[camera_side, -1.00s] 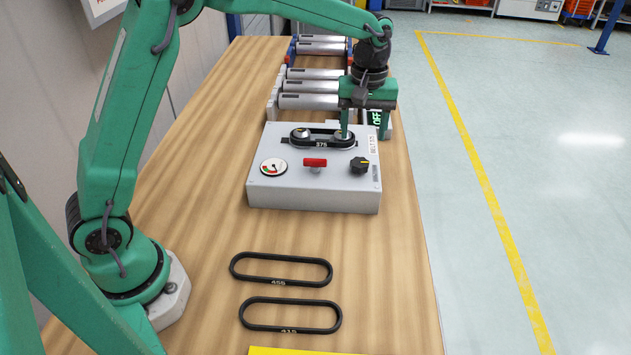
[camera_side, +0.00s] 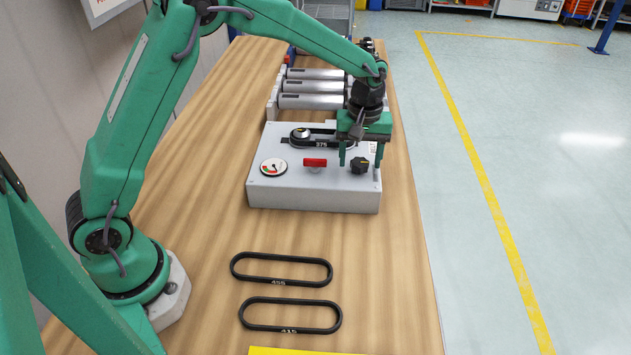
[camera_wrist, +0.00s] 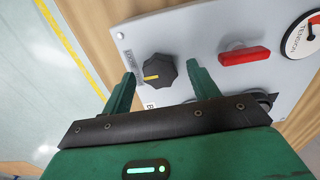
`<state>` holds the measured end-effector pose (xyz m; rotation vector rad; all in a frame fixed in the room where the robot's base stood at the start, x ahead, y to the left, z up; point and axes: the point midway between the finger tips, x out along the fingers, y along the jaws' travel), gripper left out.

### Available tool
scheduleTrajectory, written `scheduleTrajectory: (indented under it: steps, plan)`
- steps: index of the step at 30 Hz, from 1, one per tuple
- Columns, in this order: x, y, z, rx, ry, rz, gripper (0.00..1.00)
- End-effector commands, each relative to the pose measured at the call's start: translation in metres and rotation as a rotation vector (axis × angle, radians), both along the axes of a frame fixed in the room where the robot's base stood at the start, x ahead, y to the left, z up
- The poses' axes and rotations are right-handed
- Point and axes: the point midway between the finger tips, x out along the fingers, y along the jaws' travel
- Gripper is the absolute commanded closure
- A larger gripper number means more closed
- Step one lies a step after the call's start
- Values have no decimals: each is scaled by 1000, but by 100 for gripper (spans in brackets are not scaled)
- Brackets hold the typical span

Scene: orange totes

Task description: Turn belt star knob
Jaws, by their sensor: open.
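The black star knob (camera_side: 359,166) with a yellow pointer mark sits at the right front of the grey control box (camera_side: 312,196). In the wrist view the knob (camera_wrist: 160,72) stands just beyond and between my open fingertips. My gripper (camera_side: 360,160) is open above the box, with its fingers on either side of the knob in the side view. Nothing is held. A black belt marked 375 (camera_side: 318,143) lies around the pulleys on the box, and my gripper hides its right end.
A red handle (camera_side: 315,163) and a tension dial (camera_side: 273,167) are left of the knob. Rollers (camera_side: 312,87) stand behind the box. Two loose belts, marked 455 (camera_side: 281,269) and 415 (camera_side: 290,315), lie on the wooden table (camera_side: 385,270).

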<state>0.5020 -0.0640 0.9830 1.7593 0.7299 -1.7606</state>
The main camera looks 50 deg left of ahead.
Motion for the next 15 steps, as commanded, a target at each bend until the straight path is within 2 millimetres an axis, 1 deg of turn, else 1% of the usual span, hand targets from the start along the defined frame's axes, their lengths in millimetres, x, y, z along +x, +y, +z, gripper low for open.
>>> scheduleTrajectory:
  steps: [9, 10, 11, 15]
  plan:
    - [0, 0, -2, 0, -1, 0, 40]
    - [0, 0, -2, 0, -1, 0, 44]
    - [0, 0, -2, 0, -1, 0, 50]
    - [0, 0, -2, 0, -1, 0, 77]
